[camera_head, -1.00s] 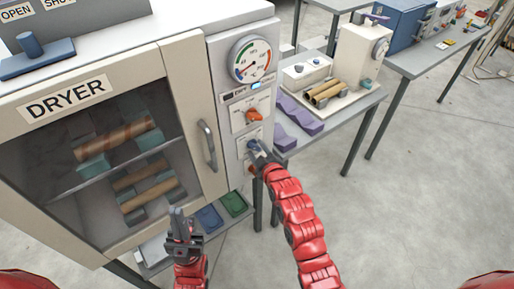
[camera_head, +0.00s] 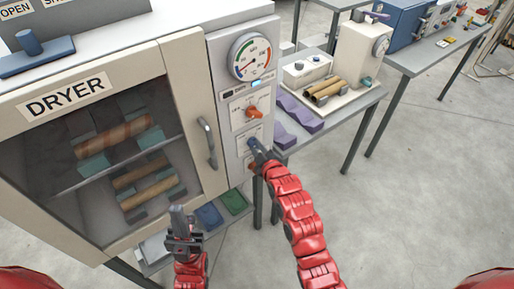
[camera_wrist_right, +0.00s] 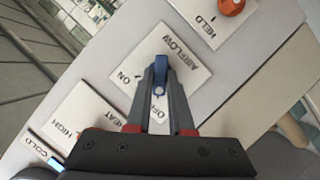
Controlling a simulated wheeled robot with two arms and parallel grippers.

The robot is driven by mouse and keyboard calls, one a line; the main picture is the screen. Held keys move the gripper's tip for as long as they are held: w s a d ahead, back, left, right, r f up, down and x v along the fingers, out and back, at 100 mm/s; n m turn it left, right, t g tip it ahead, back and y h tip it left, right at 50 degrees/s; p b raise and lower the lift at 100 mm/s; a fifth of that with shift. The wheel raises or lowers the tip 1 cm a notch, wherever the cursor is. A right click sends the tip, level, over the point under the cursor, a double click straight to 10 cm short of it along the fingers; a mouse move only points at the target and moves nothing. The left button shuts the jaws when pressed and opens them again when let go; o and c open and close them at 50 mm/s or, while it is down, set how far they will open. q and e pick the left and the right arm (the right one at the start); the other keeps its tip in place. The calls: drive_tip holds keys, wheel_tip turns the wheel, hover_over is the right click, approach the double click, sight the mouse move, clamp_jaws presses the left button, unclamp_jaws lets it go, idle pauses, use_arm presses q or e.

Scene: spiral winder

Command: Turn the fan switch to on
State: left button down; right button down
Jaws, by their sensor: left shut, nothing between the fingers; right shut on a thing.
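The fan switch is a blue lever knob (camera_wrist_right: 160,72) on a white plate marked AIRFLOW (camera_wrist_right: 182,52), with ON and OFF labels. My right gripper (camera_wrist_right: 160,82) is shut on this knob, one finger on each side. The knob's pale end lies toward the OFF label (camera_wrist_right: 157,107); the ON label (camera_wrist_right: 124,77) is off to the side. In the head view the right gripper (camera_head: 258,149) largely covers the switch on the dryer's control panel. My left gripper (camera_head: 180,215) is shut and empty, pointing up in front of the dryer door.
The dryer (camera_head: 180,70) stands at the left with its glass door closed and a vertical handle (camera_head: 207,142). An orange knob (camera_head: 252,112) and a gauge (camera_head: 250,56) are above the switch. A side table (camera_head: 345,100) stands at the right, with open floor in front.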

drive_tip(key=shift+f+b, duration=0.2)
drive_tip(key=shift+b, duration=0.3)
drive_tip(key=shift+w+d+m+g+y+b, duration=0.15)
drive_tip(key=shift+m+g+y+b, duration=0.75)
drive_tip(key=shift+m+b, duration=1.25)
drive_tip(key=shift+w+d+m+g+y+b, duration=0.15)
drive_tip(key=shift+m+g+y+b, duration=0.4)
drive_tip(key=shift+m+y+b, duration=1.5)
drive_tip(key=shift+d+m+g+y+b, duration=0.2)
drive_tip(key=shift+m+g+b, duration=0.8)
drive_tip(key=shift+b, duration=2.15)
drive_tip(key=shift+r+m+t, duration=0.1)
drive_tip(key=shift+m+t, duration=0.15)
drive_tip(key=shift+m, duration=0.05)
drive_tip(key=c, duration=0.8)
unclamp_jaws()
